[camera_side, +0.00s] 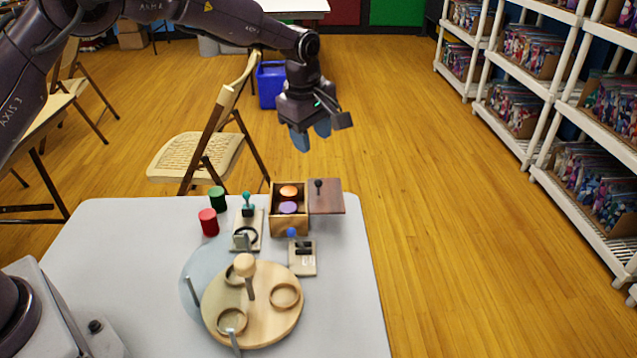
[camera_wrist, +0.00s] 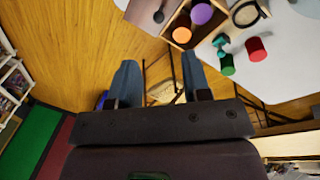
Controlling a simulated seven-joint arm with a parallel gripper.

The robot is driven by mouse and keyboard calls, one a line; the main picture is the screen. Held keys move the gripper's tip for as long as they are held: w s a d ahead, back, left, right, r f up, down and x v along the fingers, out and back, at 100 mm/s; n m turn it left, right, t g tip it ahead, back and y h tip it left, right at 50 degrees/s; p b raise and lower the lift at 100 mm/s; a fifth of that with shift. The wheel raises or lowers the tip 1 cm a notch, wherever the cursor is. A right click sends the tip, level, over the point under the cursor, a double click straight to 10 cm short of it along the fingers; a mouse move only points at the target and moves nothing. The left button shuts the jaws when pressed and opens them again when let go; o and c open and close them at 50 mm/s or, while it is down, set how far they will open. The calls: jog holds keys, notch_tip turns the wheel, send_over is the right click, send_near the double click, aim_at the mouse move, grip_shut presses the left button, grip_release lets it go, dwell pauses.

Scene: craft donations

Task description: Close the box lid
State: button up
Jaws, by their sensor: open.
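The wooden box (camera_side: 289,225) stands at the back of the table. Its brown lid (camera_side: 327,198) is open, swung out to the right, with a small dark knob (camera_side: 318,187) on it. An orange round piece (camera_side: 289,192) and a purple round piece (camera_side: 288,208) are inside the box. My gripper (camera_side: 312,138) is high above and behind the box, clear of it, open and empty. In the wrist view the lid (camera_wrist: 146,12) shows at the top edge, partly cut off, beside the box; the blue fingers are spread apart below it.
A green cylinder (camera_side: 218,199), a red cylinder (camera_side: 209,222), a teal-handled tool (camera_side: 247,208) and a small switch plate (camera_side: 302,262) stand near the box. A round wooden turntable (camera_side: 270,325) is in front. The table's right side is bare; chairs and shelves are beyond.

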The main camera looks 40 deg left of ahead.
aim_at(317, 180)
jog(key=w+f+n, duration=0.1)
jog(key=f, duration=0.3)
jog(key=f+n, duration=0.1)
jog(key=f, duration=0.3)
jog(key=w+f+n, duration=0.1)
jog(key=f, duration=0.4)
jog(key=shift+w+a, duration=0.3)
jog(key=shift+a, duration=0.1)
jog(key=shift+c, duration=0.4)
grip_shut()
